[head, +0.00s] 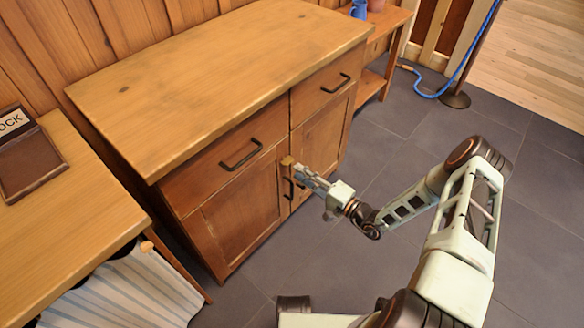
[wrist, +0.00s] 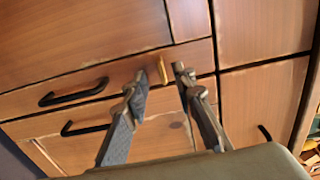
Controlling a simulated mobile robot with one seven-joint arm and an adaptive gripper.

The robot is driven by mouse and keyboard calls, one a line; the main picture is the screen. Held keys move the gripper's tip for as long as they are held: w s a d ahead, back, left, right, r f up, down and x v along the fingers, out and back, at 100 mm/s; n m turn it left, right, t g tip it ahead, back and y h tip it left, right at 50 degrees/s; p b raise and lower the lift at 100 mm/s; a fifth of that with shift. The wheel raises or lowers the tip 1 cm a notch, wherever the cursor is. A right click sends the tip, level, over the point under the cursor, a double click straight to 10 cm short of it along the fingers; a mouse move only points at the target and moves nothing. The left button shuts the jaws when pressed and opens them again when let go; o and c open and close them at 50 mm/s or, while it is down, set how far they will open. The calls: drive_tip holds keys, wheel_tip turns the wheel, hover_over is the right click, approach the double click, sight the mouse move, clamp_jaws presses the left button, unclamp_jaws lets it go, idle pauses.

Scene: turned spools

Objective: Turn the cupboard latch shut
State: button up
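The wooden cupboard (head: 235,215) stands against the wall with two drawers above two doors. The latch is a small golden-brown piece (head: 287,161) near the top of the seam between the doors; it also shows in the wrist view (wrist: 162,69). My gripper (head: 296,168) is at the cupboard front, right by the latch. In the wrist view my gripper (wrist: 160,70) has its two fingers apart, with the latch seen between the fingertips, nearer the right one. I cannot tell whether either finger touches it.
Two dark door handles (wrist: 73,92) lie close by the latch. Drawer handles (head: 241,155) stick out above the doors. A table (head: 75,195) with a dark sign stands at the left, a striped cloth (head: 130,290) below it. The tiled floor before the cupboard is clear.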

drive_tip(key=v, duration=0.6)
drive_tip(key=shift+s+d, duration=0.2)
